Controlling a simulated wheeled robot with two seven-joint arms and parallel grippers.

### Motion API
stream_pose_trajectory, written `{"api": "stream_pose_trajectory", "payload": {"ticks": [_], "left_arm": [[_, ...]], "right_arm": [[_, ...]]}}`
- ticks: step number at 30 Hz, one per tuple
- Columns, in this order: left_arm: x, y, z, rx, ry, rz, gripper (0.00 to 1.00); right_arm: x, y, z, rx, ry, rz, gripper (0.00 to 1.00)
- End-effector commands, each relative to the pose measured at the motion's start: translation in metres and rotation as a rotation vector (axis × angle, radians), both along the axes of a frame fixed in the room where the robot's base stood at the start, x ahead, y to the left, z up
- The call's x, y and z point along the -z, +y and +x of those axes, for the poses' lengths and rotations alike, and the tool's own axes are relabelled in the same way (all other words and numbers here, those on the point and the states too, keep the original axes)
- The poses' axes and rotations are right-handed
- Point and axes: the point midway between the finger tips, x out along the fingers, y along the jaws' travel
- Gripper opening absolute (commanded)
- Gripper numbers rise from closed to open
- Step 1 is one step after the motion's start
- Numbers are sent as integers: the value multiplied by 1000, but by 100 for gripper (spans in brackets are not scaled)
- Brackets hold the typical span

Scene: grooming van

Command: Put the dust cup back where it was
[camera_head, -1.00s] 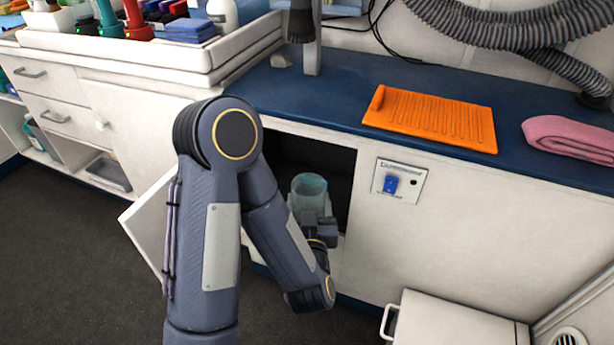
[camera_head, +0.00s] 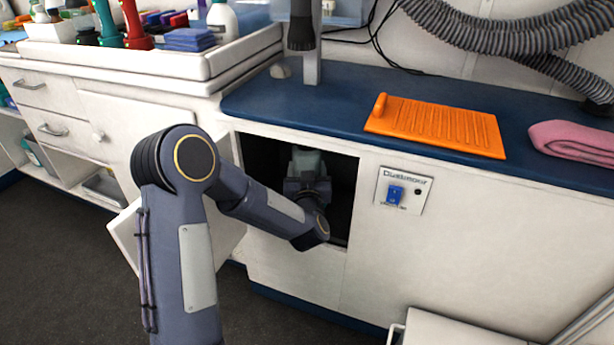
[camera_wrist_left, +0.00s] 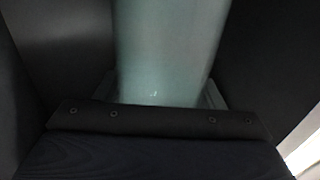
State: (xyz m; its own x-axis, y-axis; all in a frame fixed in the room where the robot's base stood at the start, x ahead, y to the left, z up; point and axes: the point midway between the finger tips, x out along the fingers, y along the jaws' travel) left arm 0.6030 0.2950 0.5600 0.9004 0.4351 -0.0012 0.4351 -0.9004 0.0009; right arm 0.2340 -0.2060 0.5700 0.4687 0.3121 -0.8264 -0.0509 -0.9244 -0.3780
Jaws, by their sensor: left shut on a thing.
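The dust cup (camera_head: 308,162) is a translucent greenish cup inside the dark opening of the white cabinet (camera_head: 290,275). In the head view only part of it shows above my left gripper (camera_head: 307,180). My left gripper is shut on the cup and is inside the opening with it. In the left wrist view the cup (camera_wrist_left: 170,50) fills the middle, upright between the fingers, with dark walls around. The cup's base and what lies above it are hidden. The cabinet door (camera_head: 125,235) stands open at the left of the opening. My right gripper is out of view.
The blue counter (camera_head: 345,100) above holds an orange ribbed mat (camera_head: 435,125) and a folded pink towel (camera_head: 575,140). A panel with a blue switch (camera_head: 395,193) is right of the opening. A white box (camera_head: 450,330) stands on the floor at the lower right.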

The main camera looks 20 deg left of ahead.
Motion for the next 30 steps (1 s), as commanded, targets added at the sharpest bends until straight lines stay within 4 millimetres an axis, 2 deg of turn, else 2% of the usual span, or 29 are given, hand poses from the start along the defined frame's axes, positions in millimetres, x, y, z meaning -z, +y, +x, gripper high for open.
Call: {"api": "stream_pose_trajectory", "payload": {"ticks": [1, 10, 21, 22, 26, 30], "left_arm": [[7, -1, 0, 1, -1, 0, 39], [5, -1, 0, 0, -2, 0, 39], [17, -1, 0, 1, -1, 0, 39], [17, -1, -1, 1, 0, -1, 65], [17, -1, -1, 0, 0, -1, 82], [17, -1, -1, 0, 0, -1, 84]], "right_arm": [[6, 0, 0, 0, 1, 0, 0], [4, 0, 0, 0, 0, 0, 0], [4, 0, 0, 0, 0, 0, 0], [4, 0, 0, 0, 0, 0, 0], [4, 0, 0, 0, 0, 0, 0], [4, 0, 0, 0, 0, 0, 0]]}}
